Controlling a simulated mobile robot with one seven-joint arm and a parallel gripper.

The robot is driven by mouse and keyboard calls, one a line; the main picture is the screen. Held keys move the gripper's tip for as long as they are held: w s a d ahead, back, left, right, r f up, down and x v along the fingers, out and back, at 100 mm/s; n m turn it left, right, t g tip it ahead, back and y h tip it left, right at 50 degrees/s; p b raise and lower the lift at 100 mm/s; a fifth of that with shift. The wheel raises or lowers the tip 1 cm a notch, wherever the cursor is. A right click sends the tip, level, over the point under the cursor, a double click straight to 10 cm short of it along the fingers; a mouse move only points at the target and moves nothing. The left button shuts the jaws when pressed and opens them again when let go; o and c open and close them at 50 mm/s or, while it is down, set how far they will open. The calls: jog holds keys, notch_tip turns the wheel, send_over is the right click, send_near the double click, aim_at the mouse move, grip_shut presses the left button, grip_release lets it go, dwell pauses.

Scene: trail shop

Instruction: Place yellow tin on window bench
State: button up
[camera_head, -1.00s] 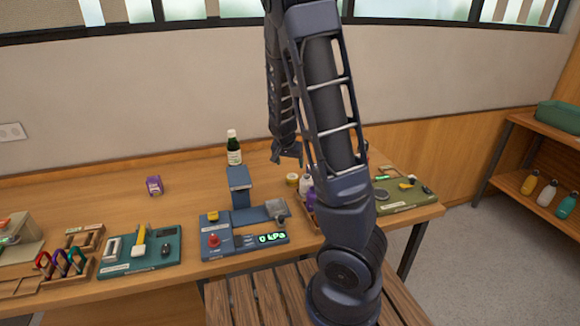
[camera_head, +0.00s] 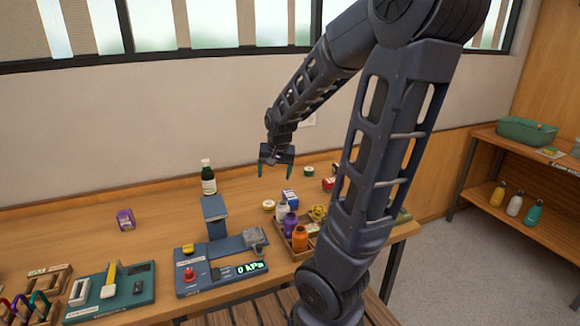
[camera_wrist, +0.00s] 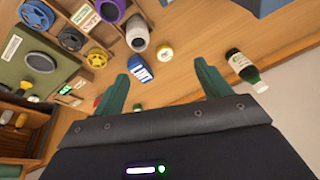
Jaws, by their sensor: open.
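A small round tin (camera_head: 268,205) with a pale yellow lid stands on the wooden bench (camera_head: 160,240) below the window, left of the bottle tray. In the wrist view the yellow tin (camera_wrist: 165,52) shows past my fingertips, roughly between them. My gripper (camera_head: 274,171) is open and empty, held above the bench and pointing down, with clear air between it and the tin. In the wrist view both green fingers of my gripper (camera_wrist: 168,75) are spread apart.
A blue-and-white box (camera_head: 290,197) stands close right of the tin. A wooden tray (camera_head: 297,250) holds several bottles. A dark green bottle (camera_head: 208,178) and a blue press device (camera_head: 218,222) stand to the left. The bench's left middle is mostly clear.

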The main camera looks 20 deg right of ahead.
jog(key=s+r+n, duration=0.2)
jog(key=s+r, duration=0.3)
jog(key=s, duration=0.3)
jog(key=s+a+r+n+t, duration=0.1)
jog(key=s+r, duration=0.4)
jog(key=s, duration=0.3)
jog(key=shift+s+r+n, duration=0.15)
jog(key=shift+n, duration=0.25)
jog(key=shift+o, duration=0.4)
jog(key=shift+s+a+r, duration=0.1)
jog(key=shift+s+a, duration=0.15)
jog(key=shift+s, duration=0.2)
